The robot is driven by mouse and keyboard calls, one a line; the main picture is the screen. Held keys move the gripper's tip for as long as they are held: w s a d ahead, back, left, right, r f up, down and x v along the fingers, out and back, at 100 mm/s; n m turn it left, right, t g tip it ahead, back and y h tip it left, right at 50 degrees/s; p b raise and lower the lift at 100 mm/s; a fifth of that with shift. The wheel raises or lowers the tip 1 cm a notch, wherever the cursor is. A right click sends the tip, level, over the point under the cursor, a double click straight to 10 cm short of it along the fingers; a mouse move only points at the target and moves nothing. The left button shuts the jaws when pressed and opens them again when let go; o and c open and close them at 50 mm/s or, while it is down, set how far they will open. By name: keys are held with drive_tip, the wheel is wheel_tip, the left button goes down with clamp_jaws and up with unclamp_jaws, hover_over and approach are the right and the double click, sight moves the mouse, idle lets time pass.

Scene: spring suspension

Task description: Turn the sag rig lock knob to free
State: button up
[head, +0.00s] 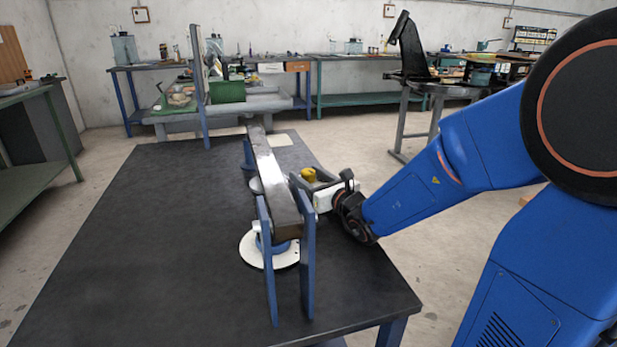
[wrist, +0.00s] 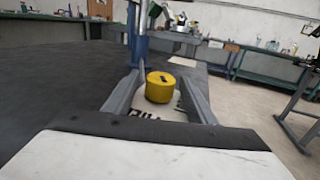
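The lock knob (wrist: 159,91) is a short yellow cylinder with a small dark mark on its top. It stands above a pale plate (wrist: 160,114) with black lettering, partly hidden. In the head view the yellow knob (head: 308,174) sits at the right side of the sag rig (head: 272,185), a long metal beam between blue posts. My gripper (wrist: 158,84) is open, with one grey finger to each side of the knob and a visible gap on both sides. In the head view my gripper (head: 324,189) is beside the rig's right post, its fingers mostly hidden.
The dark tabletop (head: 150,235) is clear left of the rig. A white round plate (head: 285,255) lies under the beam's near end. A blue post (wrist: 138,35) rises just beyond my left finger. Workbenches (head: 350,72) stand along the back wall.

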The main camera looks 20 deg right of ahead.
sight(309, 171)
wheel_tip(309, 171, up, 10)
idle(0.8)
drive_tip(key=shift+s, duration=0.1)
